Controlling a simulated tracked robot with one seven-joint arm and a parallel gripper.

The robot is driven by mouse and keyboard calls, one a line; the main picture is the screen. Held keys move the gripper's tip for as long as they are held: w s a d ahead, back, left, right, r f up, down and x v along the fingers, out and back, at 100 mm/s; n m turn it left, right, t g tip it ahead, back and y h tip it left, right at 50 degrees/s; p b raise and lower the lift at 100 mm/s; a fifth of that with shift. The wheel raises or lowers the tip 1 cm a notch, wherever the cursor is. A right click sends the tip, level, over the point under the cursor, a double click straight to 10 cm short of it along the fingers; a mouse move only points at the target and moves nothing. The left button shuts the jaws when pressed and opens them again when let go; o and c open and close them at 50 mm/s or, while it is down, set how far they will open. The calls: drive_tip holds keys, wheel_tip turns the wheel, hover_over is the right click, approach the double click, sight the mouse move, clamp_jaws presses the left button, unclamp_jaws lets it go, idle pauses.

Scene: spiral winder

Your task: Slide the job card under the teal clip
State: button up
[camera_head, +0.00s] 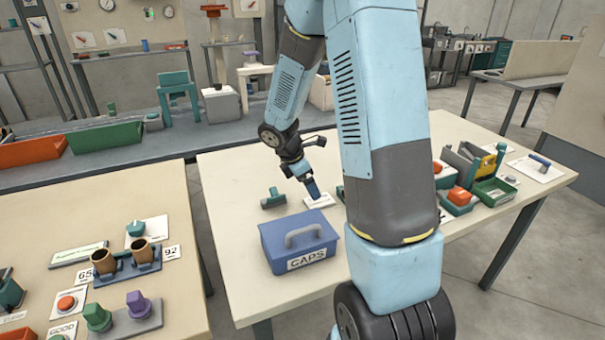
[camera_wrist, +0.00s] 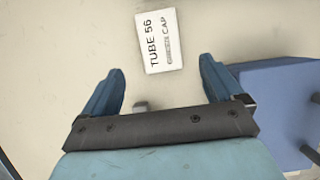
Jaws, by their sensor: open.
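The job card (camera_wrist: 161,40) is a white card printed "TUBE 56" with a smaller line below. It lies on the table ahead of my gripper (camera_wrist: 160,85), slightly beyond the line of the fingertips. The blue fingers are wide apart with nothing held between them. In the head view a white card (camera_head: 325,202) shows beneath my gripper (camera_head: 314,193). A teal clip-like piece (camera_head: 273,199) lies on the table just left of it; I cannot be sure it is the clip. It is not visible in the wrist view.
A blue box labelled "CAPS" (camera_head: 300,236) with a grey handle stands close in front; its side (camera_wrist: 275,100) is right of my fingers in the wrist view. Green trays (camera_head: 495,191) stand at the table's right.

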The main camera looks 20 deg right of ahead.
sight(319, 202)
drive_tip(key=shift+x, duration=3.2)
drive_tip(key=shift+c, duration=0.3)
drive_tip(key=shift+a, duration=0.1)
drive_tip(key=c, duration=1.1)
